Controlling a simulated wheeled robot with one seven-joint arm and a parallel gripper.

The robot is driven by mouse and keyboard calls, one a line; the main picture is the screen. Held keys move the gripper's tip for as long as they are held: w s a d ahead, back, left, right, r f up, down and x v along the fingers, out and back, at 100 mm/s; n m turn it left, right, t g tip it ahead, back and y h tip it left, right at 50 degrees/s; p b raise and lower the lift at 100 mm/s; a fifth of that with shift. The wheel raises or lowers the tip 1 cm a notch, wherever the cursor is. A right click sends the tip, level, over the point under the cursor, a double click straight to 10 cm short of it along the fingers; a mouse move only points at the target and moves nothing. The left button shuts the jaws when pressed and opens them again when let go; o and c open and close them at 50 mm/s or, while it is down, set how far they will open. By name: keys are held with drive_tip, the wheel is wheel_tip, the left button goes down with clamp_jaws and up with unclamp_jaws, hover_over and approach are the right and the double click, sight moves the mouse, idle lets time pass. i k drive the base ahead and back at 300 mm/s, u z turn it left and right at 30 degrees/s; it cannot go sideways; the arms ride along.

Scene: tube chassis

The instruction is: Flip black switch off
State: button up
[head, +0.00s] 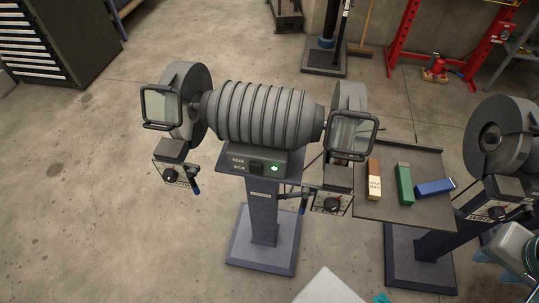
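A grey bench grinder (264,115) with a ribbed motor body stands on a pedestal in the middle of the head view. A small black switch (256,168) is on the front panel below the motor. A lit green light (274,168) sits just right of the switch. The switch is too small to tell which way it is tipped.
Clear shields and dark knob boxes flank the grinder. A side tray (400,212) holds a red-and-cream block (374,182), a green block (404,184) and a blue block (435,187). A second grinder (497,140) stands at right. Open concrete floor lies to the left.

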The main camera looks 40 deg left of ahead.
sight(254, 167)
drive_tip(key=u, duration=3.45)
drive_tip(key=k, duration=1)
drive_tip(key=z, duration=0.9)
drive_tip(key=i, duration=1)
drive_tip(key=z, duration=0.05)
